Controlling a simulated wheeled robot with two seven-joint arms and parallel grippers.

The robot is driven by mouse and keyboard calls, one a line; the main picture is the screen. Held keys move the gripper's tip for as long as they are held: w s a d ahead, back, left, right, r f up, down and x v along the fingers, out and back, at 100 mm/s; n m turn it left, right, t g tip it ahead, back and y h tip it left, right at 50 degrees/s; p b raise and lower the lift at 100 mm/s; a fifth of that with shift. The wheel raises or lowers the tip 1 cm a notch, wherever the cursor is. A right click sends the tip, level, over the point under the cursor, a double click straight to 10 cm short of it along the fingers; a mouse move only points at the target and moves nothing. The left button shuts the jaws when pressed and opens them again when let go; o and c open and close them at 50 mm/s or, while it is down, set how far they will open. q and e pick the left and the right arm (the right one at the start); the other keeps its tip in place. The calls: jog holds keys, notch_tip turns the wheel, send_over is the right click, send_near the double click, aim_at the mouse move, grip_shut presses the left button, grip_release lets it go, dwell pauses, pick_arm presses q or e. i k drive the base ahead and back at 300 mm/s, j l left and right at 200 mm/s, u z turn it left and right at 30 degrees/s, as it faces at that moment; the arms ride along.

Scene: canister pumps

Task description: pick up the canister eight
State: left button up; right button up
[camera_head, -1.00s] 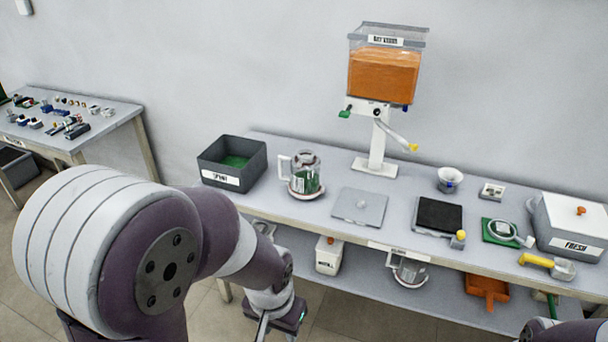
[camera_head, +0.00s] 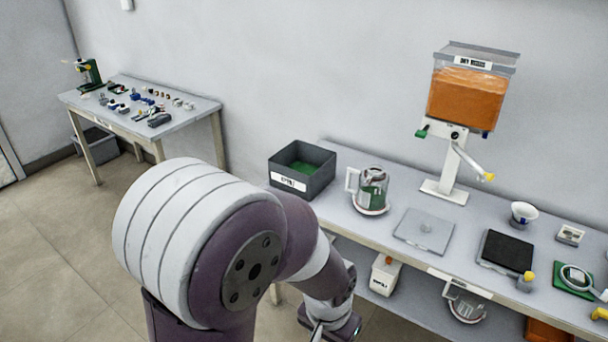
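A clear canister with a white handle and green contents (camera_head: 374,190) stands upright on the bench, right of the dark bin. A second clear canister with a handle (camera_head: 466,303) is on the lower shelf, partly hidden by the bench top. I cannot read a number eight on either one. My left gripper (camera_head: 318,334) is at the bottom edge, in front of the bench and apart from both canisters. Its fingertips are cut off, so its opening is unclear. My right gripper is out of view.
A hopper of orange material (camera_head: 467,95) stands on the bench. A dark bin (camera_head: 303,180), a flat grey plate (camera_head: 424,230), a black pad (camera_head: 507,252) and a small cup (camera_head: 523,213) are there too. A side table (camera_head: 190,116) holds small parts.

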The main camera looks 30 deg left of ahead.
aim_at(371, 199)
jog(key=i+j+u, duration=0.15)
jog(key=i+u, duration=0.2)
jog(key=i, duration=0.45)
jog(key=i+u, duration=0.3)
jog(key=i, duration=0.45)
